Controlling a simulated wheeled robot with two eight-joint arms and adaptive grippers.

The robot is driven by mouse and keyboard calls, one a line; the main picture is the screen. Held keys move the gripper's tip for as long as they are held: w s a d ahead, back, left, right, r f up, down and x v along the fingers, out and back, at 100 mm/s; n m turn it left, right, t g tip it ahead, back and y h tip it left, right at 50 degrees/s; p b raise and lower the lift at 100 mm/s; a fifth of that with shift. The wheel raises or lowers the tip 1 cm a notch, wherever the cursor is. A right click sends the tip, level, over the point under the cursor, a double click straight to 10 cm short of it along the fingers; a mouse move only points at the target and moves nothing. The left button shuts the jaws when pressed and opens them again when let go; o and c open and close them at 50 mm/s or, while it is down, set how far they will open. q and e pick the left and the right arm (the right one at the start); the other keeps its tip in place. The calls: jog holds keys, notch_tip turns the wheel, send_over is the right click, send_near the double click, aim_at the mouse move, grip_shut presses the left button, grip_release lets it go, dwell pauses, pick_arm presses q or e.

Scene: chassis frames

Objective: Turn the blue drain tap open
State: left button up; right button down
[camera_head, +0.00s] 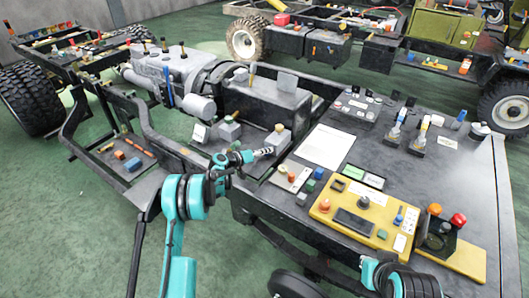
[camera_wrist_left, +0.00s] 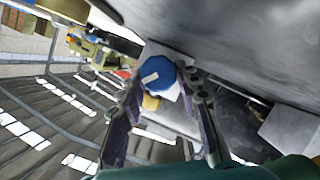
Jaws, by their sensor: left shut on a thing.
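The blue drain tap (camera_wrist_left: 152,72) is a round blue knob with a white bar mark on its face. In the left wrist view it sits between the two dark fingertips of my left gripper (camera_wrist_left: 161,80), which is shut on it. A yellowish part (camera_wrist_left: 151,102) shows just below the knob. In the head view my left gripper (camera_head: 266,152) reaches from the left to the side of the chassis, beside a grey block. The tap cannot be made out there.
A grey deck (camera_head: 473,165) at right carries a yellow control panel (camera_head: 327,212), a white sheet (camera_head: 325,147) and several small parts. The dark chassis rail (camera_head: 165,140) runs along the left. Green floor (camera_head: 70,190) is open at the lower left.

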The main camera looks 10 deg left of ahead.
pick_arm(q)
jog(key=n+h, duration=0.1)
jog(key=n, duration=0.2)
jog(key=n+h, duration=0.1)
jog(key=shift+a+f+n+h, duration=0.15)
jog(key=shift+f+n+h, duration=0.1)
jog(key=shift+n+h, duration=0.05)
dwell(0.5)
jog(key=o, duration=1.2)
jog(key=shift+c, duration=0.2)
jog(key=shift+v, duration=3.95)
jog(key=shift+f, duration=0.1)
